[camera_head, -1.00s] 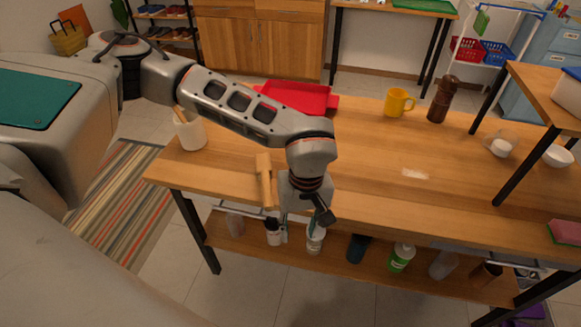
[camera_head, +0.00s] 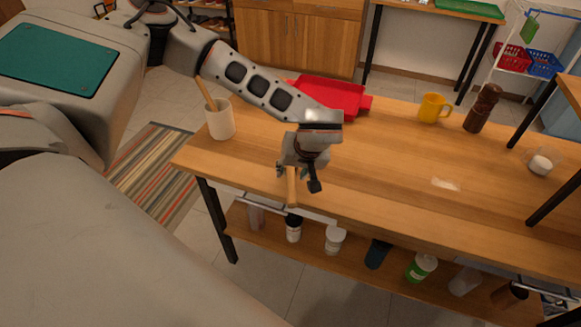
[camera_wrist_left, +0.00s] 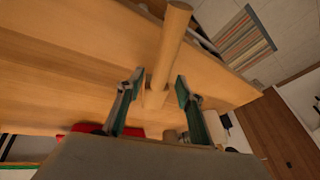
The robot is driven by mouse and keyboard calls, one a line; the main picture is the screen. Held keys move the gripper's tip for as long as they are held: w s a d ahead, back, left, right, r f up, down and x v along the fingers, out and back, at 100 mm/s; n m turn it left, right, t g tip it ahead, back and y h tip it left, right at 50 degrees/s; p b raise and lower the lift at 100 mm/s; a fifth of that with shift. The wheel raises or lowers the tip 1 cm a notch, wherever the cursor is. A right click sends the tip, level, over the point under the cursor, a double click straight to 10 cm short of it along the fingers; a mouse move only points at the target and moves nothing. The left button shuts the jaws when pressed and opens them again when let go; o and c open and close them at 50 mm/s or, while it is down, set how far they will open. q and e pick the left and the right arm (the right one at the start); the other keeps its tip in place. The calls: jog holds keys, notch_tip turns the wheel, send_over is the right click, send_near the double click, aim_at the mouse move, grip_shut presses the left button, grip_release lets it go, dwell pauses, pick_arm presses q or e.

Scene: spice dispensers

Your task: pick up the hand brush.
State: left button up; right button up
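The hand brush (camera_head: 291,188) lies on the wooden table near its front edge. Its light wooden handle points toward the front edge in the head view; the rest is hidden under my left gripper (camera_head: 291,173). In the left wrist view the handle (camera_wrist_left: 173,40) runs between the two fingers of my left gripper (camera_wrist_left: 159,77). The fingers are spread, one on each side of the brush, with small gaps visible. My right gripper is in neither view.
On the table (camera_head: 390,170) stand a white utensil cup (camera_head: 220,120), a red tray (camera_head: 335,95), a yellow mug (camera_head: 433,107) and a brown grinder (camera_head: 483,108). A pale patch (camera_head: 446,184) marks the tabletop. Several bottles stand on the lower shelf (camera_head: 310,252). The table's middle is mostly clear.

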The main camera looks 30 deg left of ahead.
aim_at(292, 173)
pick_arm(q)
jog(key=shift+w+a+f, duration=0.15)
jog(key=shift+a+f, duration=0.1)
jog(key=shift+f, duration=0.25)
grip_shut()
jog(key=shift+r, duration=0.15)
notch_tip(292, 173, up, 20)
jog(key=p, duration=0.2)
jog(key=shift+d, duration=0.1)
dwell(0.4)
